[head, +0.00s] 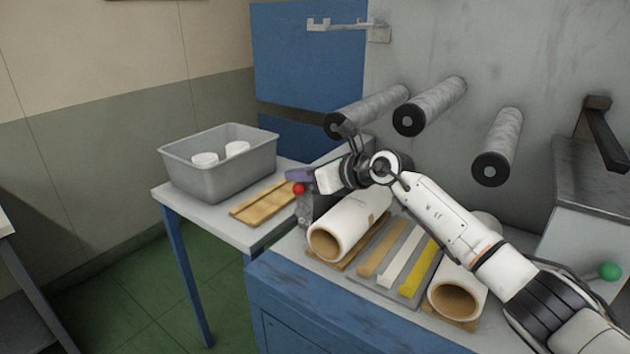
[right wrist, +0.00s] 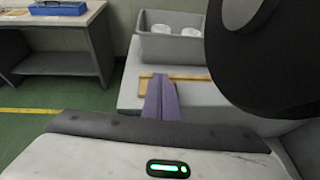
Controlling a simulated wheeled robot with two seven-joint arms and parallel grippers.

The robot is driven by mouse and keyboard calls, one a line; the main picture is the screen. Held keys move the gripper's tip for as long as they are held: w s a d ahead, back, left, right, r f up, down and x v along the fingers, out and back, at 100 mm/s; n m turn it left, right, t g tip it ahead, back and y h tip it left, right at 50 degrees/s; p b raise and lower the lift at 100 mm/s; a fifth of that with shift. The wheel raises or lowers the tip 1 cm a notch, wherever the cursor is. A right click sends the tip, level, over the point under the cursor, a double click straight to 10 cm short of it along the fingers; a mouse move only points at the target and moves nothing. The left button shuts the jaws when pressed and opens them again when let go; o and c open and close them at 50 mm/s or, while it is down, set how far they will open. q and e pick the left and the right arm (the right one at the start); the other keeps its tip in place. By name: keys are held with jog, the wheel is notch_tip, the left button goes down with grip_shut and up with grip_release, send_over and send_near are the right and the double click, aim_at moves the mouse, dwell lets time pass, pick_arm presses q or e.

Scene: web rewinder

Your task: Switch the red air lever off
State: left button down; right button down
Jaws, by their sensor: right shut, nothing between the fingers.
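The red knob of the air lever (head: 298,189) shows in the head view at the left end of the machine bench, beside a grey bracket or box. My right gripper (head: 295,175) has purple fingers and is right at the knob, just above it in the picture. I cannot tell whether they touch. In the right wrist view its fingers (right wrist: 161,98) are shut together with nothing between them. The red knob does not show in that view, and the lever's shaft is mostly hidden in the head view. My left gripper is not in view.
A grey bin (head: 215,175) with white rolls stands on the side table, beside a wooden board (head: 262,202). Cardboard-cored rolls (head: 345,228) and coloured strips (head: 420,268) lie on the bench under my right arm. Grey rollers (head: 430,105) stick out above. A green knob (head: 609,271) is at the right.

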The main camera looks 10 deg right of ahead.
dwell(1.4)
jog(key=v, duration=1)
jog(key=shift+b, duration=0.4)
jog(key=shift+s+r, duration=0.1)
